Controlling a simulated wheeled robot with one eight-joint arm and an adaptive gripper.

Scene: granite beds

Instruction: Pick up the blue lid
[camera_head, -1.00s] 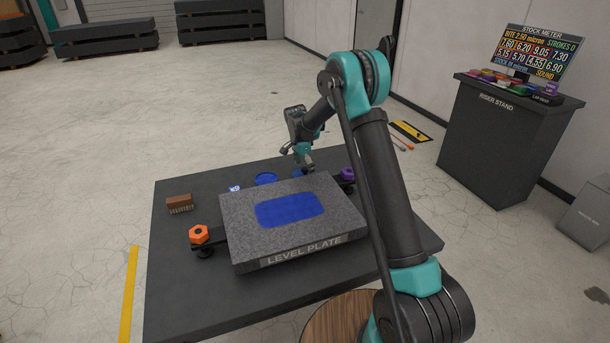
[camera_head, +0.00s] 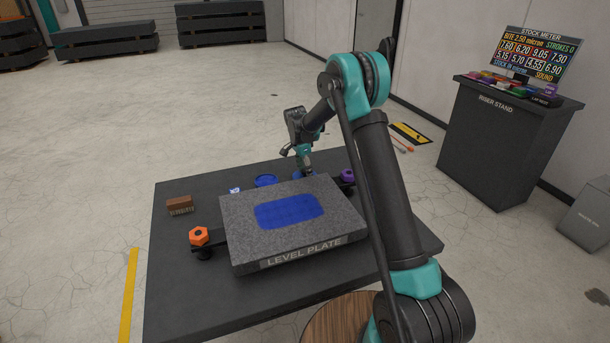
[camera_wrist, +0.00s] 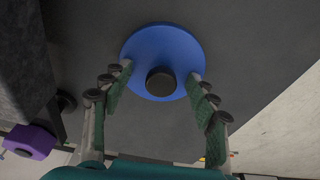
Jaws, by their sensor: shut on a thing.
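The blue lid (camera_wrist: 165,45) is a flat round disc with a black knob (camera_wrist: 161,81) on it. In the wrist view it lies over the dark table top, between the fingers of my gripper (camera_wrist: 160,76). The fingertips are at its left and right edges, and my gripper is shut on it. In the head view my gripper (camera_head: 306,172) is low behind the granite level plate, and only a small blue part of the lid (camera_head: 297,175) shows beside it. I cannot tell whether the lid is clear of the table.
The granite level plate (camera_head: 235,216) with a blue patch stands on the dark table (camera_head: 180,290). A round blue container (camera_head: 265,180) is behind it. An orange knob (camera_head: 199,235), a purple knob (camera_head: 347,175) and a brown brush (camera_head: 180,202) are around it. The table's left front is clear.

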